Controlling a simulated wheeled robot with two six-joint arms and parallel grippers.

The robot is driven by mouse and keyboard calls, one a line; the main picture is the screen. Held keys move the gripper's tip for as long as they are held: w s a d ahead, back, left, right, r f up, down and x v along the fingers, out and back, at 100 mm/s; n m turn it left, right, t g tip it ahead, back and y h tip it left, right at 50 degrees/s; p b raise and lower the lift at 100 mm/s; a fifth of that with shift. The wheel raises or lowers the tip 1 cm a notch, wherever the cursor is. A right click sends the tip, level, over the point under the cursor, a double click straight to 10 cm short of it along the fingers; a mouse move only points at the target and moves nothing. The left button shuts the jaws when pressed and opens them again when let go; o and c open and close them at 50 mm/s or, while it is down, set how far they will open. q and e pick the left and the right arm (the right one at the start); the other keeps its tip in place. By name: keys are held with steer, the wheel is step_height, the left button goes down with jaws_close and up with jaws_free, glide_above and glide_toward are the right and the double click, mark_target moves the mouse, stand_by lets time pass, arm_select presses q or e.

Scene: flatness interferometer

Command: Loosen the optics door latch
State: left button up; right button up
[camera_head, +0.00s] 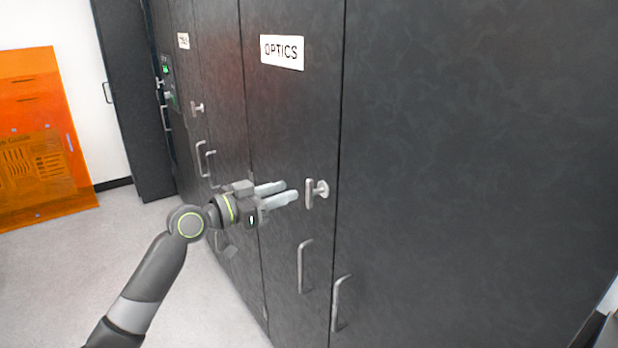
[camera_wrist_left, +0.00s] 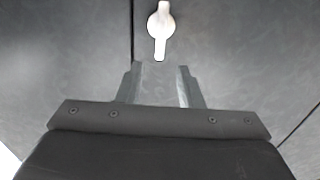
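The optics door (camera_head: 290,130) is a dark panel with a white OPTICS sign (camera_head: 282,52). Its latch (camera_head: 316,191) is a light metal handle on a round boss, with its bar upright. My left gripper (camera_head: 291,191) is open and empty, with its fingertips just left of the latch and apart from it. In the left wrist view the latch (camera_wrist_left: 160,28) hangs its lever downward, ahead of the gap between the open fingers (camera_wrist_left: 159,72). My right gripper is in neither view.
A pull handle (camera_head: 302,266) sits below the latch, and another (camera_head: 339,302) is on the panel to the right. Further left are another latch (camera_head: 197,108) and a panel with a green display (camera_head: 166,70). An orange sheet (camera_head: 42,140) stands at the far left. Grey floor (camera_head: 130,255) is open.

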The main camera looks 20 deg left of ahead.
mark_target(307, 184)
arm_select(q)
steer(key=p+x, duration=0.2)
steer(key=x, duration=0.4)
steer(key=shift+w+d+r, duration=0.1)
steer(key=shift+w+d, duration=0.1)
steer(key=shift+w, duration=0.1)
steer(key=shift+w+d, duration=0.35)
steer(key=shift+w, duration=0.05)
jaws_close()
